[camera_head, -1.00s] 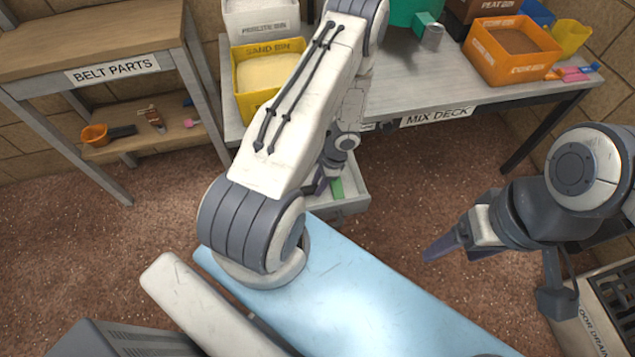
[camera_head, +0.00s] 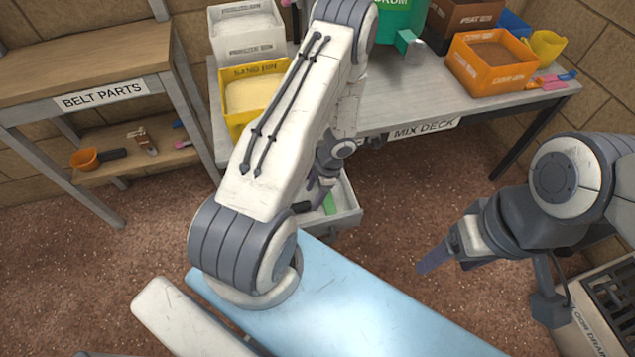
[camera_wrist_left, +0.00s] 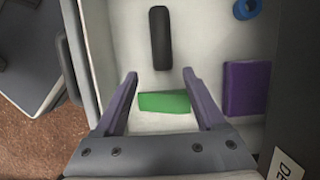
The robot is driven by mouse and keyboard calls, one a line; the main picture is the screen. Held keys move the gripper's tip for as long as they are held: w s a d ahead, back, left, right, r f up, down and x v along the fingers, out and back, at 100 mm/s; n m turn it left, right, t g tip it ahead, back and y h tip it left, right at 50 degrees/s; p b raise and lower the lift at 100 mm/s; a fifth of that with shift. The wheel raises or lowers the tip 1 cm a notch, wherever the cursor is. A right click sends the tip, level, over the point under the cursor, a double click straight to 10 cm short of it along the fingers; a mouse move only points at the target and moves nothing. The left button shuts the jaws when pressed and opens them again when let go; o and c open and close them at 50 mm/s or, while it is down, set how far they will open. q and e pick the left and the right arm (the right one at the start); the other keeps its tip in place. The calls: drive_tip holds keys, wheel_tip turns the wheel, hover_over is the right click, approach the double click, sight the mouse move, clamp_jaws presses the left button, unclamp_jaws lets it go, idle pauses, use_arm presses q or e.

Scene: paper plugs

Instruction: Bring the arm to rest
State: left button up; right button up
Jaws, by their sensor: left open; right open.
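My left arm comes in from the left in the head view and reaches over the blue panel toward the open drawer (camera_head: 345,215) under the mix deck. My left gripper (camera_head: 322,192) is at the drawer, partly hidden by the arm. In the left wrist view the left gripper (camera_wrist_left: 165,85) is open, its purple fingers apart and nothing held between them. A green block (camera_wrist_left: 164,102) lies on the drawer floor below and between the fingers. My right gripper (camera_head: 432,258) is open and empty over the floor at the right, one finger mostly hidden.
The drawer also holds a black bar (camera_wrist_left: 160,38), a purple block (camera_wrist_left: 246,88) and a blue ring (camera_wrist_left: 246,8). The mix deck (camera_head: 400,100) carries a yellow sand bin (camera_head: 250,95) and an orange bin (camera_head: 497,60). A belt parts shelf (camera_head: 90,60) stands left; a floor drain (camera_head: 610,300) lies right.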

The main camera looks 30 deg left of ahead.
use_arm(q)
drive_tip(key=p+v, duration=0.1)
drive_tip(key=v, duration=0.5)
drive_tip(key=shift+r, duration=0.25)
drive_tip(key=shift+d, duration=0.15)
drive_tip(key=d+r+t, duration=0.2)
drive_tip(key=d+r, duration=1)
drive_tip(key=r, duration=0.6)
drive_tip(key=s+d+r+h, duration=0.2)
drive_tip(key=s+d+r, duration=0.35)
drive_tip(key=s, duration=0.25)
drive_tip(key=s+d+r+h, duration=0.1)
drive_tip(key=s+d+r, duration=0.4)
drive_tip(key=s+r, duration=0.25)
wheel_tip(320, 180, up, 13)
drive_tip(key=s+p, duration=0.1)
drive_tip(key=p, duration=1.3)
drive_tip(key=shift+n+t, duration=0.3)
drive_tip(key=shift+n, duration=0.1)
